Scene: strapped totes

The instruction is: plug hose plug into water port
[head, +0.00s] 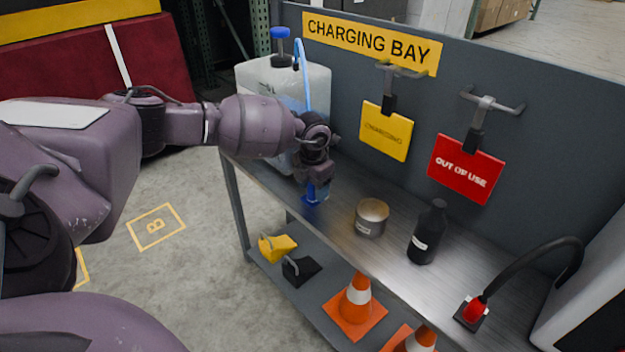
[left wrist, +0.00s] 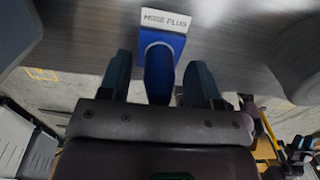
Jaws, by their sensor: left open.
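The blue hose plug (head: 310,199) is on the metal bench, near its left end and below the water tank. In the left wrist view the plug (left wrist: 159,68) points toward my wrist, with a white "HOSE PLUG" label (left wrist: 166,20) behind it. My left gripper (head: 317,186) is above the plug in the head view. In the left wrist view my open left gripper (left wrist: 160,66) has one finger on each side of the plug, with gaps visible. I cannot make out a water port. My right gripper is out of view.
The white water tank (head: 318,86) with a blue hose (head: 301,62) stands behind my wrist. A tin (head: 372,217), a black bottle (head: 428,232) and a red cable plug (head: 474,309) stand along the bench (head: 335,207). Signs hang on the back panel. Orange cones (head: 357,300) sit below.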

